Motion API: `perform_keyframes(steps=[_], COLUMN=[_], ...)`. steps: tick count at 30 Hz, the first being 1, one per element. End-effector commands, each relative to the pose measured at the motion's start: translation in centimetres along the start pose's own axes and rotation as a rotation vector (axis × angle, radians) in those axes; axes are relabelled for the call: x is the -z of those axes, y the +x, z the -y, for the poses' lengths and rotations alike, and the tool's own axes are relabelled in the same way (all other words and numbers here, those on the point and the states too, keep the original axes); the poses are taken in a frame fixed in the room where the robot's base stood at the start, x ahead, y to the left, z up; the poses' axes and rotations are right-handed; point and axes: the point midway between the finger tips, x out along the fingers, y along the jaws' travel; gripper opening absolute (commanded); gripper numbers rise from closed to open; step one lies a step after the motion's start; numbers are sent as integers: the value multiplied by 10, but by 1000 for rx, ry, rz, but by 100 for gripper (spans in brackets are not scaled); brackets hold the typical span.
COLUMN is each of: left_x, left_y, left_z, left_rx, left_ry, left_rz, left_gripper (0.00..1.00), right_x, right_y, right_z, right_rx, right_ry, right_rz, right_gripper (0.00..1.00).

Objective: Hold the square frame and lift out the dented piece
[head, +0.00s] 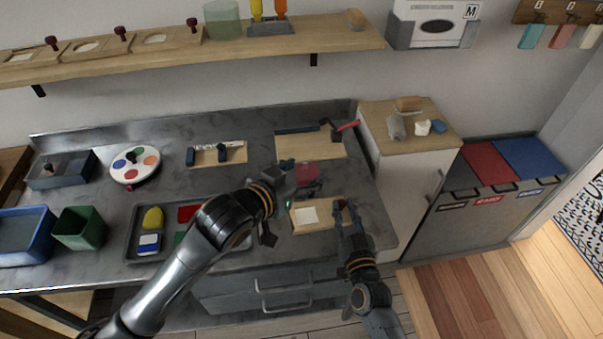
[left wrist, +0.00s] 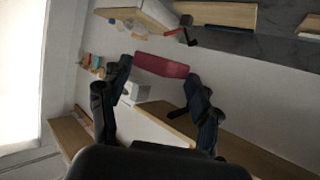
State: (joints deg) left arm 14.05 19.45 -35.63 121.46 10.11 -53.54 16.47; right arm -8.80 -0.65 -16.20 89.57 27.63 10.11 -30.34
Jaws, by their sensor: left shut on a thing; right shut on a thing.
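The wooden square frame (head: 325,222) lies on the grey counter in the head view, with a pale square (head: 307,215) in its left half. My right gripper (head: 343,207) is shut on the frame's right side. My left gripper (head: 308,183) is above and behind the frame, shut on a dark red piece (head: 306,172). The left wrist view shows this red piece (left wrist: 160,65) as a flat block between the fingertips, clear of the counter. I cannot make out a dent on it.
A wooden board (head: 300,148) with a red-handled tool (head: 346,127) lies behind. A grey tray (head: 144,244) with coloured pieces, a white round palette (head: 134,165) and a green bin (head: 80,228) stand left. A white cabinet (head: 408,175) stands right.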

Motion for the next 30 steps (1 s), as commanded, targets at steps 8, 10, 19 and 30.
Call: perform_keyframes(steps=[8,10,19,30], left_x=[0,0,0,0], left_y=[0,0,0,0], left_z=[0,0,0,0], left_rx=[0,0,0,0], left_ry=[0,0,0,0], left_rz=[-1,-1,-1,-1], left_gripper=[29,29,29,29], right_x=[0,0,-1,-2], right_y=[0,0,-6,-76], right_z=[0,0,0,0], right_rx=[0,0,0,1], right_ry=[0,0,0,-1], right_rz=[0,0,2,5], right_gripper=[48,48,48,48])
